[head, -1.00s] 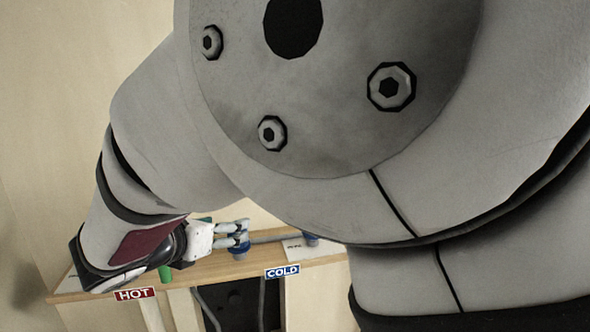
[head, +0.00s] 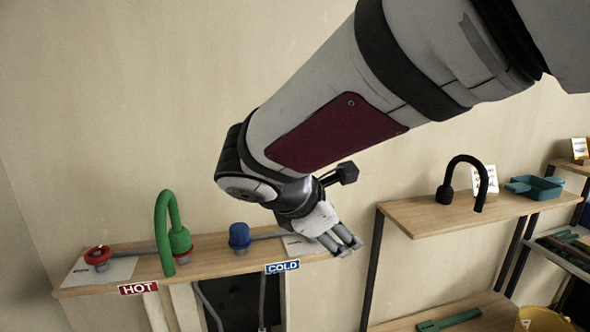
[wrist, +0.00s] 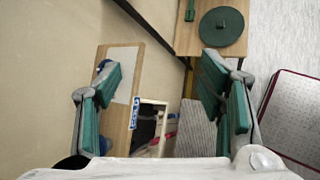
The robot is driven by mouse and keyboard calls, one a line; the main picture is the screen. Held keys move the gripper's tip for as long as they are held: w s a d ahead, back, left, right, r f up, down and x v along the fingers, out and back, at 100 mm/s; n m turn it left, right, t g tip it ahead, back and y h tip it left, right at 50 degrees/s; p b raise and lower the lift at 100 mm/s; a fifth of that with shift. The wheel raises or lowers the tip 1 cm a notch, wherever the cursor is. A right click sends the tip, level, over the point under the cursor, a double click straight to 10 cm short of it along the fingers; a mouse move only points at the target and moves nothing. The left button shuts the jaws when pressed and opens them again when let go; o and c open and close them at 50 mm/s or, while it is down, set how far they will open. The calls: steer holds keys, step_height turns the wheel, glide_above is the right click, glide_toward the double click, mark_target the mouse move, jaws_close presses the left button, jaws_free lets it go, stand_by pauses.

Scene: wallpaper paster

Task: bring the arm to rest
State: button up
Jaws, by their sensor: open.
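My gripper (head: 348,246) is open and empty in the head view, in front of the right end of the hot-and-cold shelf. My arm reaches in from the upper right. In the wrist view my gripper (wrist: 165,95) shows its two green-padded fingers spread wide, with nothing between them. The wooden shelf (wrist: 120,95) and its blue knob lie below and behind the left finger there.
The shelf (head: 215,262) holds a red valve (head: 97,256), a green tap (head: 178,240) and a blue valve (head: 239,236). To the right, a wooden rack (head: 420,215) carries a black tap (head: 446,190) and a teal tray (head: 535,187). A yellow bucket (head: 540,320) stands lower right.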

steer(key=s+d+m+g+y, duration=0.1)
steer(key=s+d+m+y, duration=0.2)
steer(key=s+d+m, duration=0.3)
steer(key=s+d+m+g+y, duration=0.1)
steer(key=s+d+m+y, duration=0.2)
steer(key=s+m, duration=1.1)
steer(key=d, duration=0.3)
steer(key=shift+s+f+m, duration=0.15)
steer(key=shift+s+m, duration=0.2)
steer(key=shift+m, duration=0.05)
steer(key=shift+d, duration=0.1)
